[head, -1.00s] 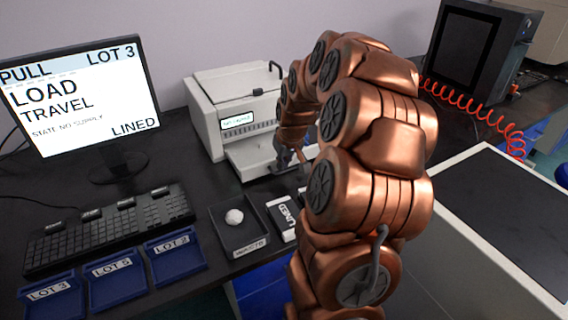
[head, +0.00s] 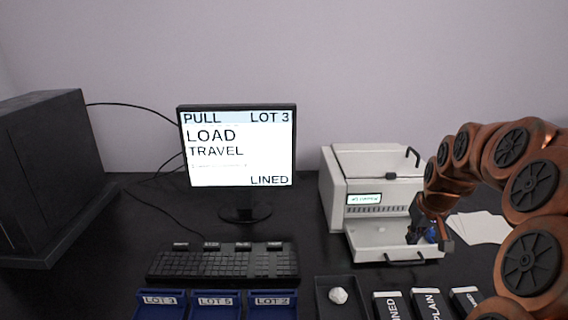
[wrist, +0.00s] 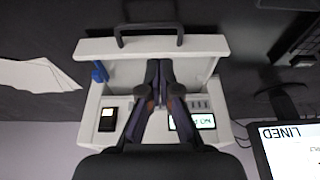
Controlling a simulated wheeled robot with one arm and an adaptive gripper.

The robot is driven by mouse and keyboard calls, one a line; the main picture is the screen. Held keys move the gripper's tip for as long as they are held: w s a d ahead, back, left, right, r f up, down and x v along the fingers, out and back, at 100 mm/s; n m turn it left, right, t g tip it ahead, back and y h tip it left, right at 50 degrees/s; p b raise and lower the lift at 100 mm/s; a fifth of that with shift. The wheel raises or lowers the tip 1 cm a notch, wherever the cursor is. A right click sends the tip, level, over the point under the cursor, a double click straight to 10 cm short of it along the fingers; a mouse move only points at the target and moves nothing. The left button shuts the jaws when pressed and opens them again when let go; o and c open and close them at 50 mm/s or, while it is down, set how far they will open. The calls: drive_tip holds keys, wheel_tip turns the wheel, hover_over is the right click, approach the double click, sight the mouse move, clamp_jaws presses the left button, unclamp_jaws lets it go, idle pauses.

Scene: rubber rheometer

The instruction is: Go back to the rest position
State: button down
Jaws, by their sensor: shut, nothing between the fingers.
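My gripper (head: 432,238) is shut and empty in front of the white rheometer (head: 378,170), at the right end of its open front shelf. In the wrist view my gripper (wrist: 159,66) shows with its fingers together over the machine, whose front handle (wrist: 149,30) crosses the top of the picture. A small blue part (wrist: 99,72) sits on the machine's edge. My copper arm reaches in from the right in the head view and hides the machine's right side.
The monitor (head: 239,150) reads LOAD TRAVEL, LINED. A keyboard (head: 222,264), blue lot trays (head: 216,303), a dark tray with a white lump (head: 338,296) and boxes marked LINED (head: 391,305) and PLAIN (head: 428,303) lie in front. White sheets (head: 482,228) lie right of the machine.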

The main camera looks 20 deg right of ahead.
drive_tip(key=s+a+r+n+g+p, duration=0.1)
drive_tip(key=s+a, duration=0.2)
drive_tip(key=a, duration=0.4)
drive_tip(key=s+a+r+g+y+p, duration=0.1)
drive_tip(key=s+a+r+p, duration=0.15)
drive_tip(key=a, duration=0.45)
drive_tip(key=s+a+n+p, duration=0.1)
drive_tip(key=s+a, duration=0.2)
drive_tip(key=a, duration=0.3)
drive_tip(key=s+a+g+p, duration=0.1)
drive_tip(key=s+a, duration=0.3)
drive_tip(key=s, duration=0.4)
drive_tip(key=s+a+g+p, duration=0.2)
drive_tip(key=s+a, duration=0.3)
drive_tip(key=s, duration=0.4)
drive_tip(key=shift+s+r+n, duration=0.2)
drive_tip(key=shift+s+n, duration=0.1)
